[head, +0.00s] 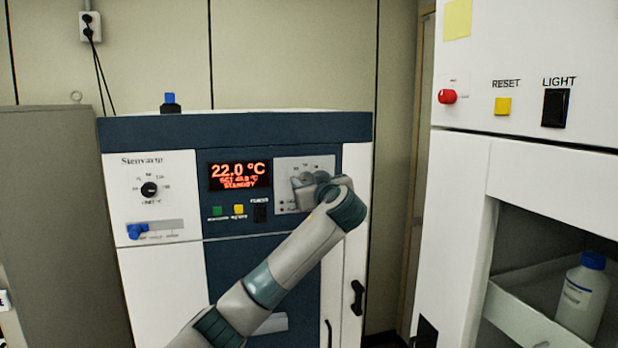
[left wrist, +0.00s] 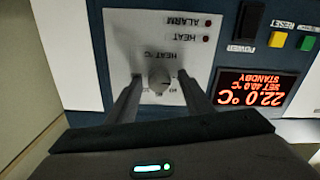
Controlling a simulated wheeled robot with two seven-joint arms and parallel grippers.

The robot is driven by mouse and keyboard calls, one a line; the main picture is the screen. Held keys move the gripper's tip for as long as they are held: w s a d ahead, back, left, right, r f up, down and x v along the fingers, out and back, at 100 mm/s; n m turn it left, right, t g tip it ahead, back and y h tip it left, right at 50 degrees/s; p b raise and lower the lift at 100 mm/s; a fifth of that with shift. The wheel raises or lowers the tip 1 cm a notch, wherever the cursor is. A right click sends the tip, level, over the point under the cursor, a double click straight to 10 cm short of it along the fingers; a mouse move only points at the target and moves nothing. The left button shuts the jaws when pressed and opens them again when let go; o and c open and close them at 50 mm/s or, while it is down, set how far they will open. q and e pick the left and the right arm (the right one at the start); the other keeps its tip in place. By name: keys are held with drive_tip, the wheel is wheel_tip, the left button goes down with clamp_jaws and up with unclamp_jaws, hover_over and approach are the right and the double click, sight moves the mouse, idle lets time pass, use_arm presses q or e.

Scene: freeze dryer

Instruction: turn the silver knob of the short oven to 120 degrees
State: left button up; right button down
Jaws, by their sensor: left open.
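The short oven (head: 280,128) is a white and dark blue cabinet with a red display (head: 239,175) reading 22.0 °C, set 40.0 °C, standby. In the left wrist view its silver knob (left wrist: 158,82) sits on a silver panel (left wrist: 124,38) marked HEAT °C, seen upside down. My left gripper (left wrist: 159,78) is open, with one finger on each side of the knob. I cannot tell whether the fingers touch it. In the head view my left gripper (head: 304,190) is in front of the panel and largely hides the knob. My right gripper is not in view.
A black knob (head: 149,189) and blue lever (head: 138,231) are at the oven's left. Green (head: 217,211) and yellow (head: 239,210) buttons and a black power switch (head: 260,212) are beside the panel. A taller white unit (head: 455,190) stands right, holding a bottle (head: 583,298).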

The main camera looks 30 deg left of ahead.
use_arm(q)
drive_tip(key=c, duration=1.1)
drive_tip(key=shift+o, duration=0.2)
